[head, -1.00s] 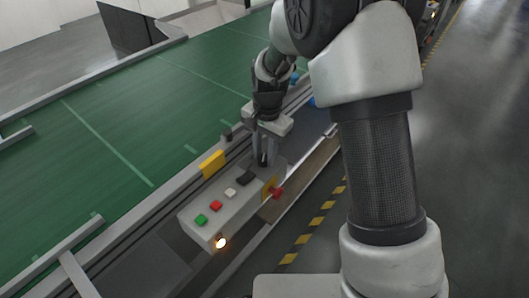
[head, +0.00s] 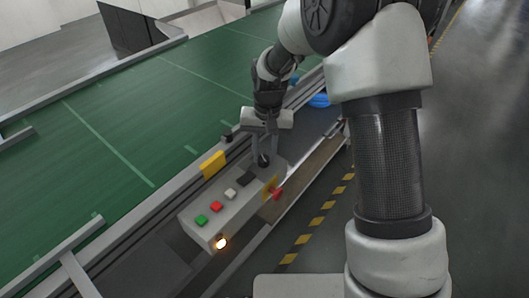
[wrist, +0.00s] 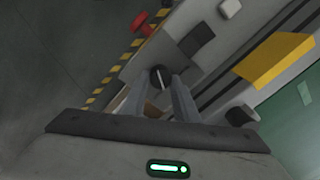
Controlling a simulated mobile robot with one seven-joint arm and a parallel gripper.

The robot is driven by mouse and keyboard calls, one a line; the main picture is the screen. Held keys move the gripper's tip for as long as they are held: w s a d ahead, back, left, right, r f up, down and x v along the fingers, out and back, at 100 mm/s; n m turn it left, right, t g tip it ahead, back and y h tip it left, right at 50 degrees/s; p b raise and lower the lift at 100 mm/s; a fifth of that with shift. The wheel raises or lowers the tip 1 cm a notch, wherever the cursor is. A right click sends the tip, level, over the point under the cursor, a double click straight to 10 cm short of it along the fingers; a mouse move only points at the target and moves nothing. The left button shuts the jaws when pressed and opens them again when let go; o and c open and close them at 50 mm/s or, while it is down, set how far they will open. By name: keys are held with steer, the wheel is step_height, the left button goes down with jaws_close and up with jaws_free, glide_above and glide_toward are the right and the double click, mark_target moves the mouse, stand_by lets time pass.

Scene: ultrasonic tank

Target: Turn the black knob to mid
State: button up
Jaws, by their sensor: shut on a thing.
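The black knob (head: 263,160) is on the far end of the grey control panel (head: 217,216). In the wrist view the knob (wrist: 159,76) is round and dark with a pale pointer line across it. My gripper (head: 264,156) points down onto the knob, and its two fingers are shut on the knob's sides. In the wrist view my gripper (wrist: 160,82) has one finger on each side of the knob. The fingers partly hide the knob, and I cannot read any position marks around it.
A green button (head: 201,219), red button (head: 216,206), white button (head: 231,194) and dark rectangle (head: 246,180) line the panel. A red mushroom button (head: 277,194) sticks out at its side. A lit lamp (head: 221,243) is at the near end. The green conveyor (head: 130,120) lies left.

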mark_target(267, 156)
steer(key=n, duration=0.5)
steer(key=shift+p, duration=0.3)
steer(key=shift+a+n, duration=0.1)
steer(key=shift+n, duration=0.3)
steer(key=o, duration=1.1)
steer(key=shift+c, duration=0.2)
steer(key=shift+r, duration=0.15)
step_height(267, 156, up, 17)
steer(key=p, duration=0.1)
steer(key=shift+w+d+p, duration=0.25)
steer(key=shift+d+p, duration=0.1)
steer(key=shift+d, duration=0.05)
steer(key=shift+r, duration=0.15)
